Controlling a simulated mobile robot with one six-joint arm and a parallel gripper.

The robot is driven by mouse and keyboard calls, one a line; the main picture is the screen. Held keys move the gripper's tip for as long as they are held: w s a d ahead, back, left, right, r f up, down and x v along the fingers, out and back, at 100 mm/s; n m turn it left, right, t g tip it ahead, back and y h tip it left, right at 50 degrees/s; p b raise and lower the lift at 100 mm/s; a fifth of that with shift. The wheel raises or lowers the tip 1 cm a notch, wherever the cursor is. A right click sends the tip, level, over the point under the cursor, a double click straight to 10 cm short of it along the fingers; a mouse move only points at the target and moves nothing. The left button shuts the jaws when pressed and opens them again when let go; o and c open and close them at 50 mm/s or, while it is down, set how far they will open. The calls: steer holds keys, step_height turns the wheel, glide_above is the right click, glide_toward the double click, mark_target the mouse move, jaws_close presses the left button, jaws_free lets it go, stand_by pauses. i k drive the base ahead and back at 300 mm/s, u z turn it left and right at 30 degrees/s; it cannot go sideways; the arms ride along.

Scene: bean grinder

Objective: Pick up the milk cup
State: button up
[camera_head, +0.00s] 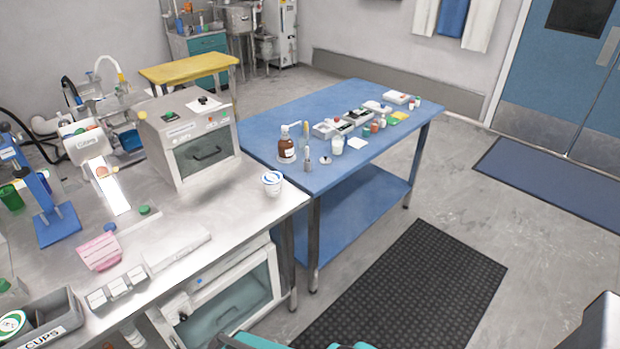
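A white cup (272,183) with a dark marking on it stands upright near the right corner of the steel counter (225,225). It looks like the milk cup, but its label is too small to read. Another round white item with a green marking (12,323) shows at the bin at the lower left. My gripper is not clearly in view, so its position relative to the cup does not show.
A grey bin marked CUPS (45,325) sits at the counter's near left. A boxy grey machine (188,138) stands behind the cup to the left. A blue table (270,150) with bottles and small containers adjoins at right. A black floor mat (410,295) lies clear.

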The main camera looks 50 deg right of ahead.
mark_target(273, 191)
steer(key=z, duration=1.1)
steer(key=k, duration=1)
steer(key=i, duration=0.8)
steer(key=z, duration=0.05)
